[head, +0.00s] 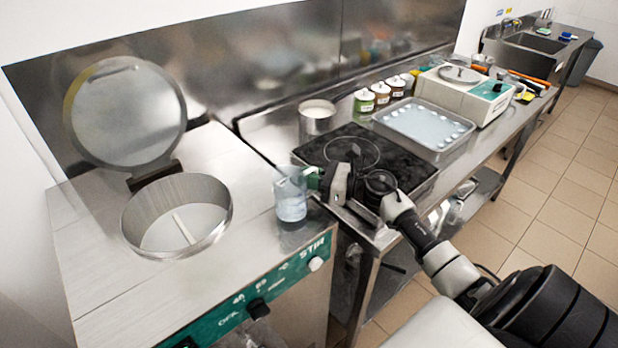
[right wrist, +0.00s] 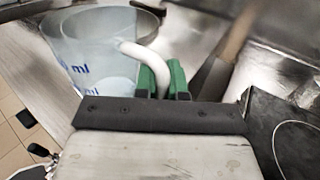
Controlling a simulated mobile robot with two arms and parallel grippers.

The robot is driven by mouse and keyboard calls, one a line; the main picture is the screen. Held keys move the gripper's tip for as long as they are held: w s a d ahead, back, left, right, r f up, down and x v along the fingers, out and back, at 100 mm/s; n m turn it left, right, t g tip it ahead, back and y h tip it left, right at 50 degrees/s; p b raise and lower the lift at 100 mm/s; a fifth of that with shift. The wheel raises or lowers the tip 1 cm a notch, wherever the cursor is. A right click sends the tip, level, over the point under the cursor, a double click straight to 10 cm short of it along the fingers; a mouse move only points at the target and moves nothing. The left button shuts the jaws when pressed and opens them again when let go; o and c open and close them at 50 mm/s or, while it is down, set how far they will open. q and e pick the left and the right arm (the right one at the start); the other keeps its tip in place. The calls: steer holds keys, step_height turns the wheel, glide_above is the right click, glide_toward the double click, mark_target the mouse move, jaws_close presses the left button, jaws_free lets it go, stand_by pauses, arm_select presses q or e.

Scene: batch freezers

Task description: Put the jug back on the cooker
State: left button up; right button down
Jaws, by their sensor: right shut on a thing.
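The clear jug (head: 291,196) has a whitish content in its lower part and is upright at the front right corner of the batch freezer's top. I cannot tell whether its base touches the steel. My right gripper (head: 314,180) comes from the right and is shut on the jug's handle. In the right wrist view the green fingertips (right wrist: 165,82) are on the pale handle, beside the jug (right wrist: 98,50) with its blue "ml" marks. The cooker (head: 335,148), a black glass hob, is right of the jug, partly behind my arm. My left gripper is out of view.
The batch freezer's round opening (head: 178,215) is left of the jug, its lid (head: 125,112) raised. A steel pot (head: 317,117), several lidded jars (head: 382,93), a tray (head: 425,128) and a scale (head: 465,94) stand around the cooker. The hob's far part is bare.

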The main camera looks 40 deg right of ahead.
steer(key=shift+f, duration=0.6)
steer(key=shift+f, duration=0.2)
steer(key=c, duration=1.2)
jaws_free()
steer(key=shift+r, duration=0.1)
